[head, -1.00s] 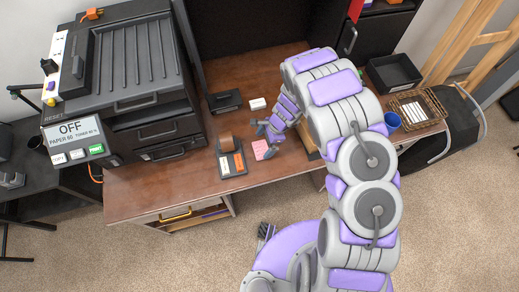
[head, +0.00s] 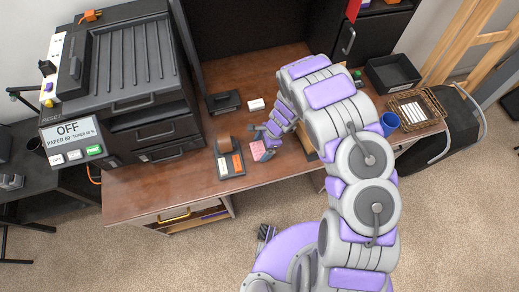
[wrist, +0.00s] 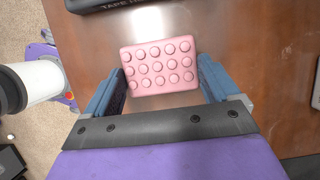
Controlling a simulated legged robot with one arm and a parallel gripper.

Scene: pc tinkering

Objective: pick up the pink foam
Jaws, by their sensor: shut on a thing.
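The pink foam (head: 258,151) is a flat pink block with rows of round bumps, at the front part of the brown desk. It fills the middle of the wrist view (wrist: 160,66), between the two blue-grey fingers. My gripper (head: 264,143) is shut on the foam, with one finger at its left side and one at its right side in the wrist view (wrist: 166,84). Whether the foam touches the desk or is slightly above it, I cannot tell.
A black tape holder (head: 229,160) stands just left of the foam. A small white box (head: 256,105) and a black item (head: 223,102) lie behind. A large printer (head: 130,80) takes up the left side. A blue cup (head: 389,123) stands right. The desk's front edge (head: 150,218) is near.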

